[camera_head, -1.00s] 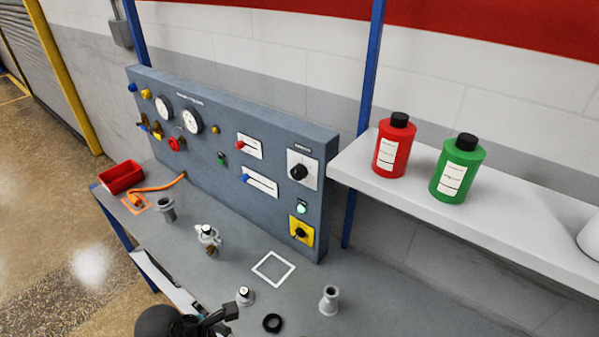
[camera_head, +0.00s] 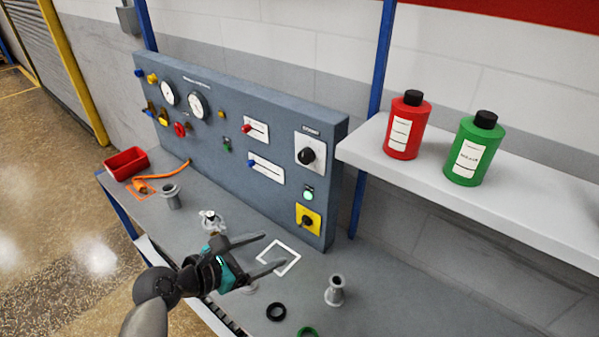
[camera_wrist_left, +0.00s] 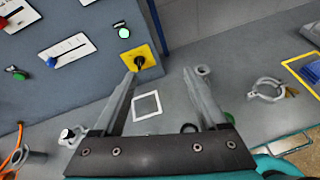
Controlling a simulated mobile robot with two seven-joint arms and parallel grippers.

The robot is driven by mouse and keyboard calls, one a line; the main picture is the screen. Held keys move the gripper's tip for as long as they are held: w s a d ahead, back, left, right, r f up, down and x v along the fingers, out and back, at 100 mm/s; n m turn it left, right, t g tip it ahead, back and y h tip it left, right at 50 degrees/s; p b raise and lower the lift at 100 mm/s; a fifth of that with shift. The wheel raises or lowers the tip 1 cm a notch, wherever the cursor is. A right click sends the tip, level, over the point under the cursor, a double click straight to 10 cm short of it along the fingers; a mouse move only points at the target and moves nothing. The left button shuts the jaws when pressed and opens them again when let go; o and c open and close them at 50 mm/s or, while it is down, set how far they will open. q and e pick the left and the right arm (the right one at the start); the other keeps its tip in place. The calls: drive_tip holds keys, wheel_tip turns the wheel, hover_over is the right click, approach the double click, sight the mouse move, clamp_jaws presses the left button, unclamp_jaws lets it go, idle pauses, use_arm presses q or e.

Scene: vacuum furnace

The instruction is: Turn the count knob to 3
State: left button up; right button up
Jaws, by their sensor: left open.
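The count knob (camera_head: 306,156) is a black knob on a white plate at the upper right of the grey panel (camera_head: 240,130). Its pointer setting is too small to read. A black knob on a yellow plate (camera_head: 308,220) sits below it, with a lit green button (camera_head: 308,193) between them. My left gripper (camera_head: 275,252) is open and empty over the bench, in front of the panel and below the count knob. In the left wrist view its fingers (camera_wrist_left: 163,82) are spread, with the yellow plate (camera_wrist_left: 143,60) beyond them. The count knob is not visible there. My right gripper is not in view.
The grey bench holds a flanged pipe piece (camera_head: 334,290), a black ring (camera_head: 276,312), a white square outline (camera_head: 290,262) and a red bin (camera_head: 126,163). A shelf (camera_head: 480,205) at right carries a red bottle (camera_head: 408,126) and a green bottle (camera_head: 475,150).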

use_arm(q)
drive_tip(key=w+a+r+n+t+b, duration=0.2)
drive_tip(key=w+r+t, duration=0.3)
drive_tip(key=r, duration=0.4)
drive_tip(key=h, duration=0.1)
approach(303, 159)
drive_tip(key=x, duration=0.8)
drive_tip(key=shift+w+d, duration=0.15)
drive_tip(key=shift+c, duration=0.2)
clamp_jaws()
